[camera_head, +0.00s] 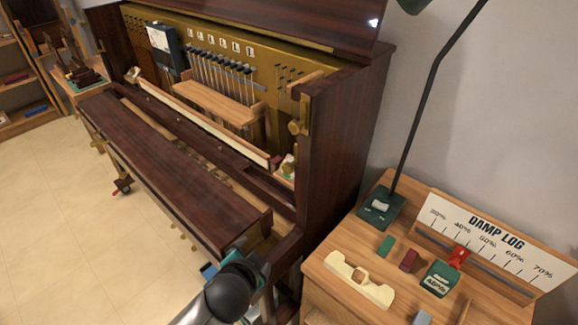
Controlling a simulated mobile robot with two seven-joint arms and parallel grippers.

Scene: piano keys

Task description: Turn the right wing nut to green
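A small brass and pale fitting with green on it (288,165) sits at the right end of the piano's inner rail; it looks like the right wing nut, but its shape is too small to tell. A brass knob or bracket (297,127) is on the piano's right side post just above it. One arm, which seems to be my left, comes in from the bottom, left of centre. Its dark wrist hides most of the gripper (236,262), which is below the right end of the key lid, apart from the fitting. My other gripper is not in view.
The open upright piano (340,130) fills the middle. A wooden cabinet (335,285) at right holds a lamp base (380,207), a "DAMP LOG" board (490,235), a green "40%" block (440,278) and small parts.

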